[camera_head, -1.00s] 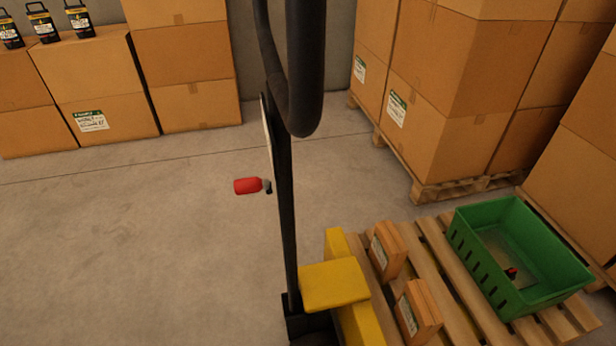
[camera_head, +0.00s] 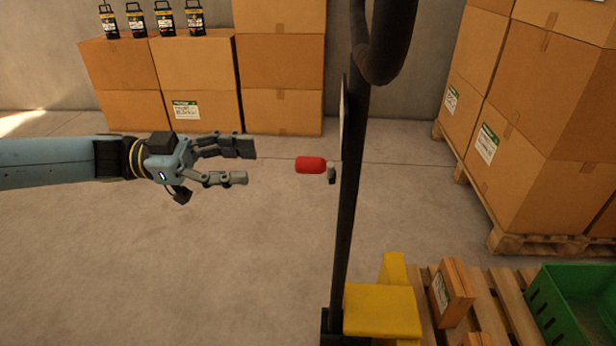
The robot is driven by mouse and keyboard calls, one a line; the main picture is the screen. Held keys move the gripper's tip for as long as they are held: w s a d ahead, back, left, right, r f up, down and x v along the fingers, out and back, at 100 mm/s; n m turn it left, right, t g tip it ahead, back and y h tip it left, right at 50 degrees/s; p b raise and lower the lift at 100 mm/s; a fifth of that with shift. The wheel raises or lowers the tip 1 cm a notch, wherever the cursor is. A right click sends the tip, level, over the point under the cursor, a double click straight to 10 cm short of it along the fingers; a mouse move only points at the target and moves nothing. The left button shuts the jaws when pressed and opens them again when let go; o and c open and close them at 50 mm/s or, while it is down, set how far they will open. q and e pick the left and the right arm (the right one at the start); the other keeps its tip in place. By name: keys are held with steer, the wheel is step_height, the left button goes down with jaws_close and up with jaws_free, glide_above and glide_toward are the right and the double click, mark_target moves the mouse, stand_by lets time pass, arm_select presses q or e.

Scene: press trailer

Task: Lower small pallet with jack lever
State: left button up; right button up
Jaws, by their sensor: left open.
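The jack's red-gripped lever (camera_head: 311,165) sticks out to the left from the black upright handle post (camera_head: 350,200). My left gripper (camera_head: 240,163) is open and empty, its fingers pointing right at the lever. A gap separates the fingertips from the lever's red end. The small wooden pallet (camera_head: 490,306) is at the lower right, beside the jack's yellow body (camera_head: 381,311). My right gripper is not in view.
A small carton (camera_head: 452,292) and a green crate (camera_head: 577,300) rest on the pallet. Stacked cartons (camera_head: 540,110) on pallets stand at the right. More cartons (camera_head: 196,75) with several black lanterns line the back wall. The floor at left is clear.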

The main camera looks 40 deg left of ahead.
mark_target(306, 165)
arm_select(q)
steer(key=shift+g, duration=0.3)
steer(key=x, duration=0.3)
steer(key=b+x, duration=0.1)
steer(key=x, duration=0.2)
steer(key=r+x, duration=0.1)
steer(key=x, duration=0.2)
steer(key=shift+s+d, duration=0.1)
steer(key=shift+d, duration=0.4)
steer(key=shift+w+d+b, duration=0.3)
steer(key=shift+d, duration=0.15)
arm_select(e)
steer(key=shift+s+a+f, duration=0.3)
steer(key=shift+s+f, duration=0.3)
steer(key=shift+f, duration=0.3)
arm_select(q)
steer(key=c, duration=0.9)
jaws_close()
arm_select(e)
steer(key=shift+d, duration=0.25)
